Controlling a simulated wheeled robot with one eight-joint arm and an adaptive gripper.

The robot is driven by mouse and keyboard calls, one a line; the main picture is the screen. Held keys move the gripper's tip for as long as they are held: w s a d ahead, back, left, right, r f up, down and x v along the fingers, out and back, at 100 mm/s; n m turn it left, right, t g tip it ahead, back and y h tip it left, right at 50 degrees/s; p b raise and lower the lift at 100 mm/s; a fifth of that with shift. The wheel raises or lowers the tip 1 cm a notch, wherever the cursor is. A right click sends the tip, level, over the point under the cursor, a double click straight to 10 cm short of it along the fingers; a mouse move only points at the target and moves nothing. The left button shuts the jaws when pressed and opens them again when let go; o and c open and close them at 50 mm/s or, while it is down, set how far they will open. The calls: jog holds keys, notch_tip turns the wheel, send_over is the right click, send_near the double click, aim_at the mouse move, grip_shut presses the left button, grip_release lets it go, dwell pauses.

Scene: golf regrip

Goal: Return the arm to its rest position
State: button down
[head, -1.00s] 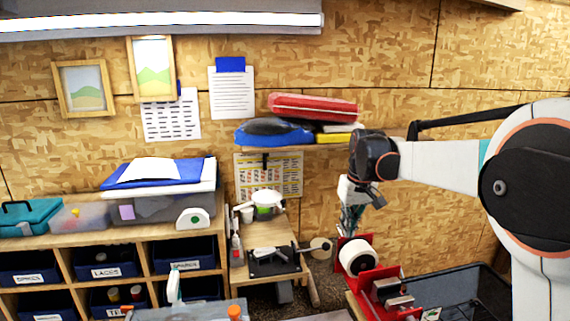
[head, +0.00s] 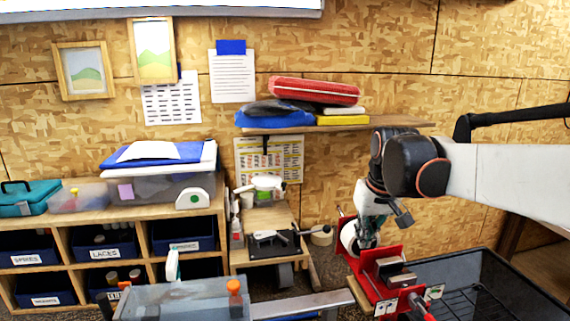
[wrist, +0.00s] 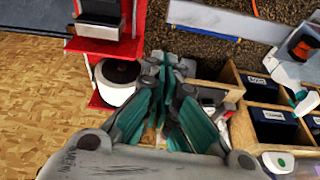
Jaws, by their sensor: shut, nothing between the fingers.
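My gripper (head: 366,238) hangs fingers-down from my arm on the right of the head view, in front of the white roll on the red stand (head: 382,266). In the wrist view its teal fingers (wrist: 168,62) are close together at the tips, with nothing between them. The white roll (wrist: 117,82) is beside the fingers there, on the left. In the head view the gripper partly covers the roll, so I cannot tell there whether they touch.
A wall shelf (head: 340,126) carrying a red case (head: 315,90) is left of and behind my arm. A black crate (head: 470,290) is at lower right. Labelled cubbies (head: 105,230) stand at left. A grey box with a spray bottle (head: 172,268) is in front.

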jog(key=s+d+f+m+t+b, duration=0.1)
jog(key=s+f+t+b, duration=0.2)
jog(key=s+f+b, duration=0.9)
jog(key=s+f, duration=0.8)
jog(key=s, duration=0.3)
jog(key=shift+d+m+t+h+b, duration=0.3)
jog(key=shift+t, duration=0.1)
